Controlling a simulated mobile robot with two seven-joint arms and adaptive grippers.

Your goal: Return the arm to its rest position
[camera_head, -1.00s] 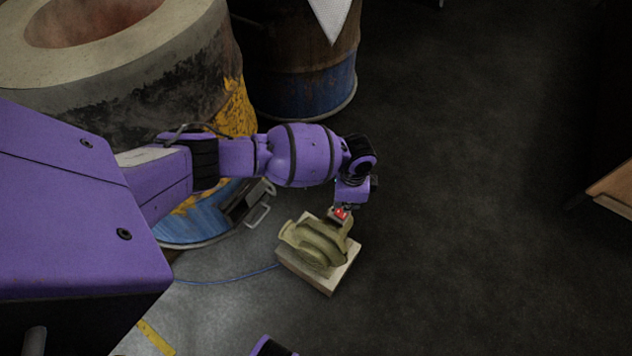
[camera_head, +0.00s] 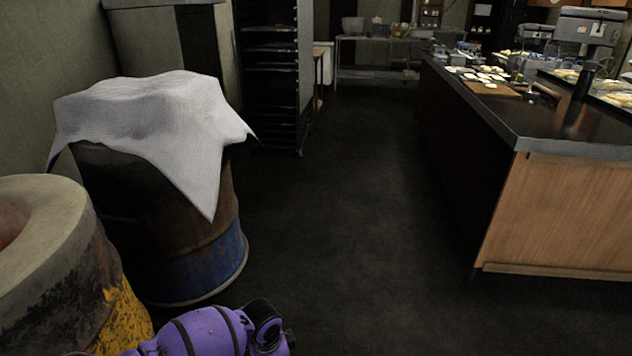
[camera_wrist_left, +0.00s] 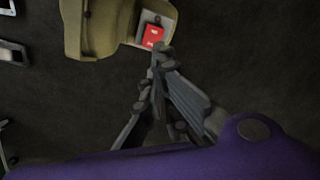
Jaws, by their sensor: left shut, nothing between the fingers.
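My left arm (camera_head: 205,332) shows as purple links at the bottom left of the head view, and its gripper is below that view. In the left wrist view my left gripper (camera_wrist_left: 159,55) points up the picture with its fingertips together and nothing between them. Just beyond the tips is an olive-green machine (camera_wrist_left: 88,30) with a red switch (camera_wrist_left: 152,36) on a pale plate. The picture does not settle whether the tips touch it. My right gripper is in neither view.
The barrel oven (camera_head: 60,260) stands at the left edge. Beside it is a rusty blue barrel (camera_head: 205,265) under a white cloth (camera_head: 150,120). A wood-sided counter (camera_head: 560,215) stands at right, and a dark rack (camera_head: 270,75) at the back. The dark floor (camera_head: 350,230) between them is clear.

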